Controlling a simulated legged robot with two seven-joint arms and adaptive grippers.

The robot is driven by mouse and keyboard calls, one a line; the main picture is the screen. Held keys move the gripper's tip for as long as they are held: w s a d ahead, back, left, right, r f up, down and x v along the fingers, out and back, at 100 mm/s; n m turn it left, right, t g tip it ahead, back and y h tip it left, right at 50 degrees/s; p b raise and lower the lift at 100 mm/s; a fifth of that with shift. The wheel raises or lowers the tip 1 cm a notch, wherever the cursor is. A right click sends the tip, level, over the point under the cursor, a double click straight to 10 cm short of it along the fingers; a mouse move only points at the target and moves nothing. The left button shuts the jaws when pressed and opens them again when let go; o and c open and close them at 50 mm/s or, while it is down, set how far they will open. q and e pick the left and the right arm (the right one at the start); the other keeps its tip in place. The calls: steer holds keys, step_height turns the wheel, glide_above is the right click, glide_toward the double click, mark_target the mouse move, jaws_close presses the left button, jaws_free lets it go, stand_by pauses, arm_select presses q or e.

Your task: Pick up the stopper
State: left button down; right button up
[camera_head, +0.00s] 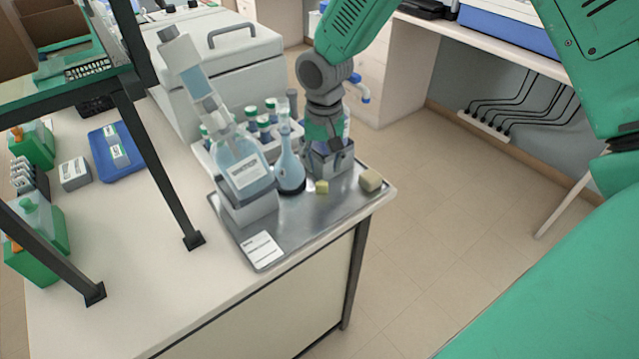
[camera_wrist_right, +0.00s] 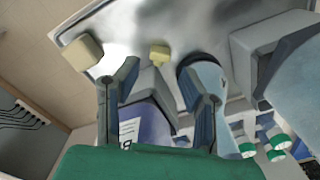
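Two small pale blocks lie on the metal tray (camera_head: 265,225): a small yellow one (camera_head: 321,187) and a larger beige one (camera_head: 371,180). I cannot tell which is the stopper. Both show in the right wrist view, the yellow one (camera_wrist_right: 159,53) beyond the fingertips and the beige one (camera_wrist_right: 82,52) further left. My right gripper (camera_head: 328,143) points down over a grey holder (camera_head: 332,165). In the wrist view its fingers (camera_wrist_right: 160,82) are apart, with a purple bottle with a white label (camera_wrist_right: 145,122) seen between and below them. My left gripper is not in view.
A round flask (camera_head: 290,170) stands left of the holder. A large labelled bottle (camera_head: 245,170) sits in a grey stand beside it. Several green-capped bottles (camera_head: 265,122) stand behind. A dark rack post (camera_head: 160,170) rises at the left. The tray's front has a white card (camera_head: 262,248).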

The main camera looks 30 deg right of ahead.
mark_target(321, 185)
step_height(321, 185, down, 4)
steer(key=shift+w+a+r, duration=0.15)
steer(key=shift+r, duration=0.05)
steer(key=f, duration=0.3)
steer(key=w+f+p, duration=0.1)
steer(key=f, duration=0.1)
steer(key=shift+d+f, duration=0.2)
steer(key=shift+d, duration=0.2)
steer(key=shift+s+a, duration=0.1)
steer(key=c, duration=0.5)
